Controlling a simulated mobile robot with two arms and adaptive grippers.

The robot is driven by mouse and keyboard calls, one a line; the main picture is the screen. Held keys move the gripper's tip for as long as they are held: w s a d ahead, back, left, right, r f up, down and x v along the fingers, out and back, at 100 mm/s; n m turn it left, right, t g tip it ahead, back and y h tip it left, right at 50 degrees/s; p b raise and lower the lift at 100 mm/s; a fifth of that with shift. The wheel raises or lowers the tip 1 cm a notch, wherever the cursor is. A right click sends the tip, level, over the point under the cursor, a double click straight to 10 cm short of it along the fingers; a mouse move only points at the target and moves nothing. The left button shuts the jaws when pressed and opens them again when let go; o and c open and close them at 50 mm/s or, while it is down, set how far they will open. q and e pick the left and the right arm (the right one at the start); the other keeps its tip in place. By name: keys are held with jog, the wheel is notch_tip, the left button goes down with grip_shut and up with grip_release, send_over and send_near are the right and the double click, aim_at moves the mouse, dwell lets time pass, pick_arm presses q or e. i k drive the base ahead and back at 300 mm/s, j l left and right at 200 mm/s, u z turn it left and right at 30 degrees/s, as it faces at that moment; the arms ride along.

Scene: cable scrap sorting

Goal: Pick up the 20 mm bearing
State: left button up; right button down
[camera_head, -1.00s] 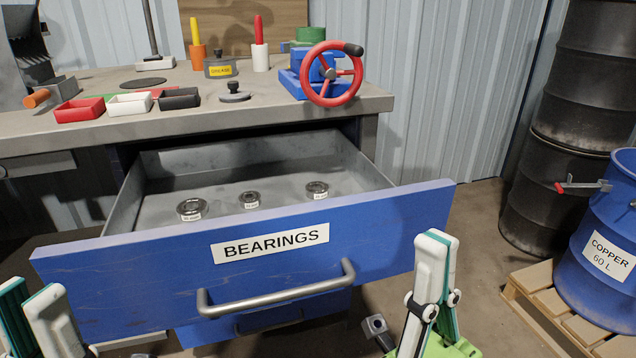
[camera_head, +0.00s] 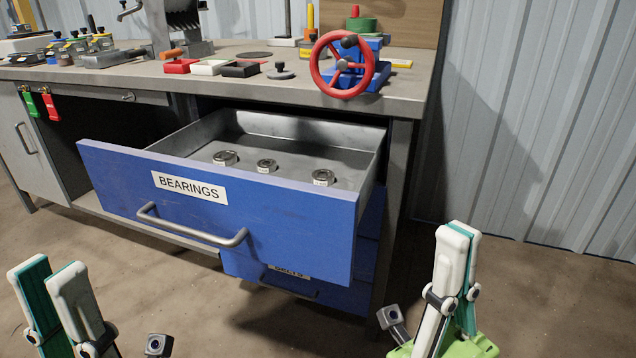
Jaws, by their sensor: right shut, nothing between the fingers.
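The blue drawer (camera_head: 285,212) labelled BEARINGS is pulled open under the workbench. Three metal ring bearings stand on its grey floor: a left one (camera_head: 225,157), a smaller middle one (camera_head: 266,164) and a right one (camera_head: 323,176). Each has a small white tag, too small to read, so I cannot tell which is the 20 mm one. My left gripper (camera_head: 48,266) is open and empty at the lower left, in front of the drawer. My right gripper (camera_head: 459,230) is shut and empty at the lower right, apart from the drawer.
The workbench (camera_head: 290,82) holds red, white and black trays, and a blue device with a red handwheel (camera_head: 343,64). The drawer's bar handle (camera_head: 190,228) sticks out in front. Another blue drawer (camera_head: 300,285) lies below. The floor (camera_head: 540,280) at right is clear.

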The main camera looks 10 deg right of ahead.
aim_at(264, 166)
jog(key=i+j, duration=0.1)
jog(key=j, duration=0.15)
jog(key=i+j+z, duration=0.15)
jog(key=j, duration=0.15)
jog(key=j+z, duration=0.2)
jog(key=j, duration=0.15)
jog(key=i+j+z, duration=0.15)
jog(key=j, duration=0.2)
jog(key=i+j+z, duration=0.15)
jog(key=j+z, duration=0.3)
jog(key=j, duration=0.35)
jog(key=j+z, duration=0.4)
jog(key=j, duration=0.4)
jog(key=j+z, duration=0.45)
jog(key=j, duration=0.4)
jog(key=j+z, duration=0.2)
jog(key=j, duration=0.15)
